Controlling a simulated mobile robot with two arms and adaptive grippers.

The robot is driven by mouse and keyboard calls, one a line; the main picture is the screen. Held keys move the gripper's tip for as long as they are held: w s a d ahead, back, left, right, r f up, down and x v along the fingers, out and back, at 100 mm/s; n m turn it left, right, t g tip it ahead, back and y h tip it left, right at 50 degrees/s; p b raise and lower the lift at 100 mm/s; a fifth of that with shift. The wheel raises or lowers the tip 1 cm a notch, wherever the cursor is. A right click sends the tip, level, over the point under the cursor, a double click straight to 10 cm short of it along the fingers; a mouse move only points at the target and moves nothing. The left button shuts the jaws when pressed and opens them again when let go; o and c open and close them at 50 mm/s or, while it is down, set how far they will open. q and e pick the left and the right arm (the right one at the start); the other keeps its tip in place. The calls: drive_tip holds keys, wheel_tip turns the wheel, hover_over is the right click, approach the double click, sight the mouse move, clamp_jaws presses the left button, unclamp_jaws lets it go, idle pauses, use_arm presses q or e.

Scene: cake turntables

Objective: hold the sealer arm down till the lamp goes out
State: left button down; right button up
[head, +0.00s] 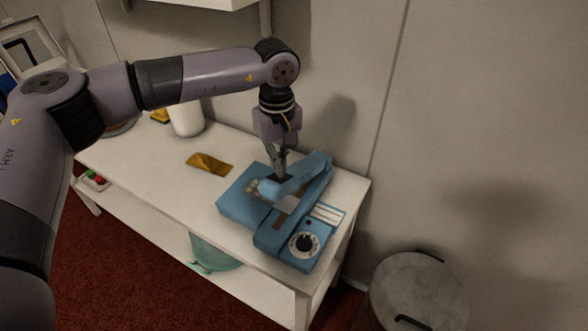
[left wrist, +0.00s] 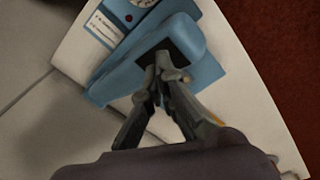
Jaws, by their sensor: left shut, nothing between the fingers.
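The blue sealer (head: 240,208) stands near the right end of the white table. Its blue sealer arm (head: 312,172) has a dark pad at the end, which also shows in the left wrist view (left wrist: 185,42). My left gripper (head: 281,174) points down with its fingers together and empty, its tips at the pad and seemingly touching it. The fingertips also show in the left wrist view (left wrist: 162,68). A small dark red lamp (left wrist: 128,17) sits beside the dial; I cannot tell whether it is lit. The sealing edge under the arm is partly hidden. My right gripper is out of view.
A black dial (head: 304,243) is on the sealer's front. A brown-yellow packet (head: 208,164) lies left of it, and a white cylinder (head: 186,118) stands farther back. A teal bowl (head: 214,252) is on the lower shelf. A grey lidded bin (head: 418,292) stands right of the table.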

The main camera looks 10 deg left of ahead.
sight(276, 179)
use_arm(q)
drive_tip(key=shift+f, duration=0.15)
drive_tip(key=shift+s+a+f+b, duration=0.15)
drive_tip(key=shift+s+f+b, duration=0.2)
drive_tip(key=shift+f+b, duration=0.4)
drive_tip(key=shift+s+a+f+b, duration=0.1)
drive_tip(key=shift+s+f+b, duration=0.25)
drive_tip(key=shift+f+b, duration=0.35)
drive_tip(key=shift+s+a+f+b, duration=0.1)
drive_tip(key=shift+s+f+b, duration=0.2)
drive_tip(key=shift+f+b, duration=0.5)
drive_tip(key=shift+s+a+f+b, duration=0.1)
drive_tip(key=shift+s+f+b, duration=0.2)
drive_tip(key=shift+f+b, duration=0.45)
drive_tip(key=shift+f, duration=0.15)
drive_tip(key=shift+s+a+f+b, duration=0.1)
drive_tip(key=shift+s+f+b, duration=0.1)
drive_tip(key=shift+f+b, duration=0.6)
drive_tip(key=shift+s+a+f+b, duration=0.1)
drive_tip(key=shift+s+f+b, duration=0.1)
drive_tip(key=shift+f+b, duration=0.55)
drive_tip(key=shift+f, duration=0.2)
